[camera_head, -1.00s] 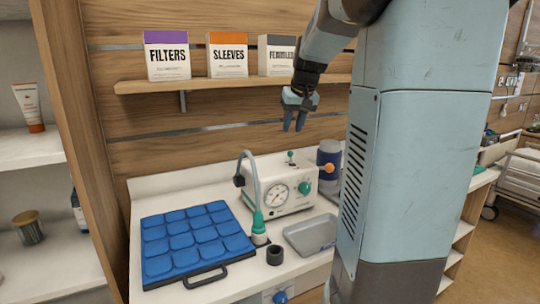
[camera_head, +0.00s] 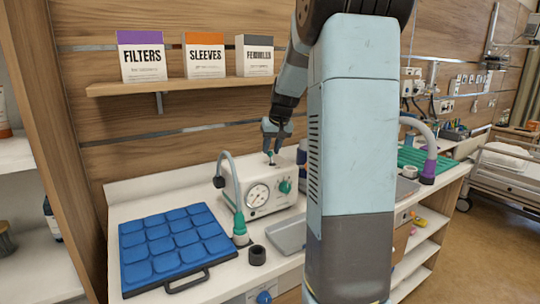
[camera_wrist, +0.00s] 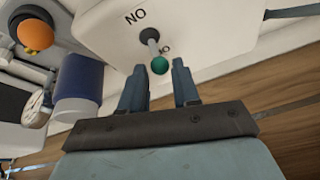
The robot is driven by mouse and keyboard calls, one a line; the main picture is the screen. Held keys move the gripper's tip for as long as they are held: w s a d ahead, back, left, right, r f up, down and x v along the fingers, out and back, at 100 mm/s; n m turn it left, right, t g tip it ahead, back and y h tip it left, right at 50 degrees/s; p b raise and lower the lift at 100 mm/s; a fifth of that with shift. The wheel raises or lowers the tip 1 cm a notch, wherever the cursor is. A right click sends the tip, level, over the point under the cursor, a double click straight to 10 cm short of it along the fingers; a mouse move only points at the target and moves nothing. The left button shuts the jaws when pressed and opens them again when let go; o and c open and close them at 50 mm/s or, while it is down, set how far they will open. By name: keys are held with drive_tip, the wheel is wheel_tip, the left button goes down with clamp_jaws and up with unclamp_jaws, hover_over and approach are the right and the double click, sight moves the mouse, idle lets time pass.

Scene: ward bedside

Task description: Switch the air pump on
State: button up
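The air pump (camera_head: 262,183) is a white box on the counter with a round gauge (camera_head: 258,195) and a green knob (camera_head: 285,186) on its front. A small toggle lever with a green ball tip (camera_head: 271,161) stands on its top. In the wrist view the green ball (camera_wrist: 160,65) shows between the fingertips, on a thin stem from a dark collar beside upside-down lettering that reads as ON. My gripper (camera_head: 273,150) is above the pump, pointing down. In the wrist view my gripper (camera_wrist: 157,68) is open, its fingers on either side of the ball; contact cannot be told.
An orange knob (camera_wrist: 35,35) and a blue canister (camera_wrist: 78,85) are beside the pump. A grey hose (camera_head: 231,180) rises at the pump's left. A blue pad (camera_head: 175,245), a black ring (camera_head: 257,255) and a grey tray (camera_head: 288,236) are on the counter. A shelf (camera_head: 180,85) holds boxes.

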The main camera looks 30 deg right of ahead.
sight(270, 154)
drive_tip(key=shift+x, duration=1.75)
clamp_jaws()
